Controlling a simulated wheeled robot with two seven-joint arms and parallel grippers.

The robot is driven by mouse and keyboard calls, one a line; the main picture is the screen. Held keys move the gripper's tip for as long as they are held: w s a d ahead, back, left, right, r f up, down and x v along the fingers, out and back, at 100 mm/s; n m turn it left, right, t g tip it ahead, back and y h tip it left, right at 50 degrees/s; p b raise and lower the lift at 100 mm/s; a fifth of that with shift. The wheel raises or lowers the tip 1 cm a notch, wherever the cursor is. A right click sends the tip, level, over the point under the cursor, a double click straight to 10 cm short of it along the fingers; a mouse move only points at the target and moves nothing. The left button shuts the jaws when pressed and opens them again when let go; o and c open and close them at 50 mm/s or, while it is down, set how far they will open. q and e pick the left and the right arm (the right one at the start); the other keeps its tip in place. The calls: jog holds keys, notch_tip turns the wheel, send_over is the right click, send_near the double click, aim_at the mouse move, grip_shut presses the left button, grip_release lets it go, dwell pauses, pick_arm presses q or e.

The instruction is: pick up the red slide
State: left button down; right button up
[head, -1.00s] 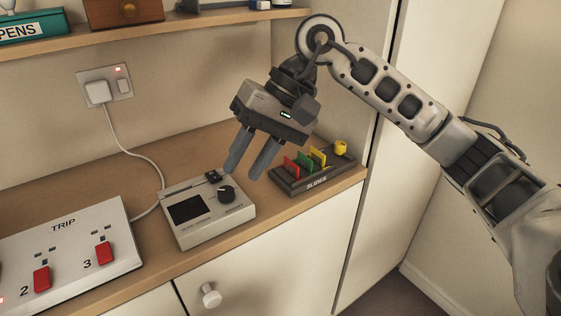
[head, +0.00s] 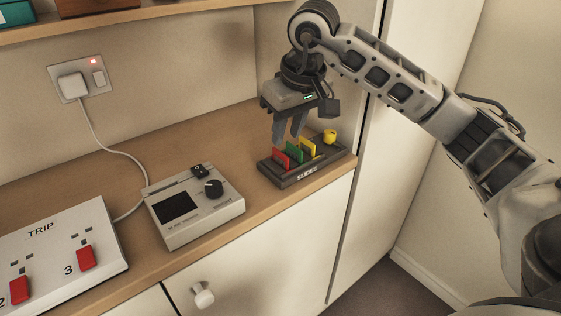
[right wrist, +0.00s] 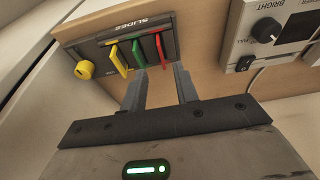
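The red slide (head: 281,160) stands upright at the left end of the dark slide rack (head: 304,175), beside a green slide (head: 295,152) and a yellow slide (head: 308,147). My right gripper (head: 287,139) points down just above the rack. It is open and empty. In the right wrist view, the red slide (right wrist: 160,50) shows in line with the gap between the two fingertips (right wrist: 160,69); I cannot tell whether they touch it. My left gripper is not in view.
A yellow knob (head: 329,136) sits at the rack's right end. The slide viewer (head: 193,211) is left of the rack, with the TRIP panel (head: 50,258) farther left. A wall plug (head: 72,86) and cable are behind. The desk's front edge and a tall white panel are close to the rack.

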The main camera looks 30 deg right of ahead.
aim_at(282, 153)
jog(key=x, duration=0.5)
jog(key=shift+w+a+f+p, duration=0.1)
jog(key=shift+a+f+p, duration=0.05)
jog(key=shift+p, duration=0.2)
grip_shut()
